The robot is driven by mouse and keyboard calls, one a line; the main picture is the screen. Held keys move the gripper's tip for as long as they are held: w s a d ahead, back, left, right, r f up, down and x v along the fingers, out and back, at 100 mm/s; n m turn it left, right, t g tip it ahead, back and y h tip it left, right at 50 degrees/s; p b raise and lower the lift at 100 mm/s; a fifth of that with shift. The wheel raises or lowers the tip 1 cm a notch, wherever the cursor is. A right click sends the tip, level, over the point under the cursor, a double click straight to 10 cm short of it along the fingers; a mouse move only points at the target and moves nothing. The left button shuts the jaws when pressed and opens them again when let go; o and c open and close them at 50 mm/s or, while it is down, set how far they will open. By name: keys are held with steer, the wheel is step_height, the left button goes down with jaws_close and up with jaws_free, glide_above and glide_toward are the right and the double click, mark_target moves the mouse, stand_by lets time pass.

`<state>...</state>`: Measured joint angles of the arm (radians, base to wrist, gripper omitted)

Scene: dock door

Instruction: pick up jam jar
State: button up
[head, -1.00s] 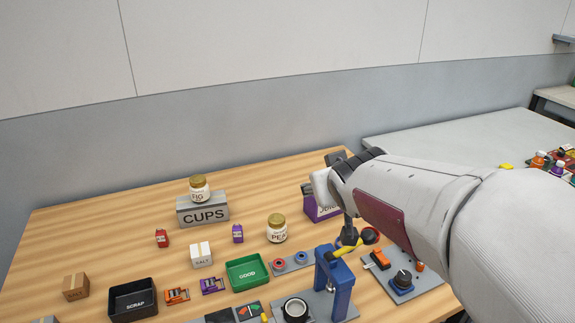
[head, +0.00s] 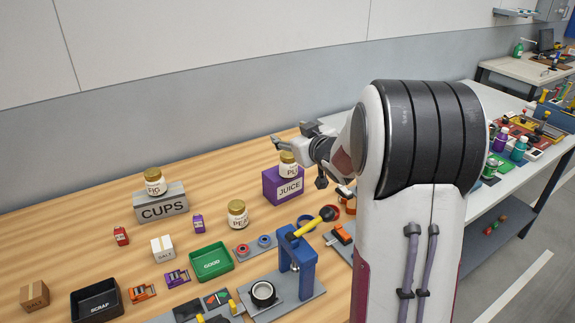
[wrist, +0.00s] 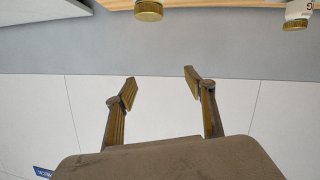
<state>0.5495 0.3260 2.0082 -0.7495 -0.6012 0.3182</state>
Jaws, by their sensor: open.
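Three jars with gold lids and white labels show in the head view. The jar marked FIG (head: 155,182) stands on the grey CUPS box (head: 161,204). The jar marked PEA (head: 238,214) stands on the wooden table. The jar marked PLU (head: 288,166) stands on the purple JUICE box (head: 283,187), partly hidden by my gripper. My gripper is beside and above the PLU jar. In the wrist view my gripper (wrist: 161,84) is open with nothing between its fingers. A gold lid (wrist: 149,11) shows beyond them, its label out of sight.
A green GOOD tray (head: 213,264), a black SCRAP tray (head: 97,301) and a blue press (head: 305,268) with a yellow handle stand on the table in front. A grey wall rises behind. A second bench with many items is at right.

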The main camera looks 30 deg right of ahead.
steer(key=w+d+f+t+y, duration=0.2)
steer(key=d+f, duration=0.1)
steer(key=f, duration=0.2)
steer(key=n+t+y, duration=0.1)
steer(key=n+y, duration=0.1)
steer(key=y, duration=0.2)
glide_toward(288, 154)
steer(key=shift+w+d+f, duration=0.1)
steer(key=shift+w+f, duration=0.15)
steer(key=shift+w, duration=0.4)
steer(key=shift+w+d+f, duration=0.1)
steer(key=shift+w+f, duration=0.15)
steer(key=shift+w, duration=0.45)
steer(key=shift+w, duration=0.1)
steer(key=shift+x, duration=1.2)
steer(key=shift+a, duration=0.15)
steer(key=shift+w+a+r, duration=0.1)
steer(key=shift+w+a, duration=0.15)
steer(key=shift+w, duration=0.3)
steer(key=shift+w+a+r, duration=0.15)
steer(key=shift+w+a, duration=0.1)
steer(key=shift+w, duration=0.35)
steer(key=shift+w+a+r, duration=0.1)
steer(key=shift+w+a, duration=0.15)
steer(key=shift+w, duration=0.3)
steer(key=shift+w+a, duration=0.15)
steer(key=shift+w, duration=0.55)
steer(key=shift+c, duration=0.3)
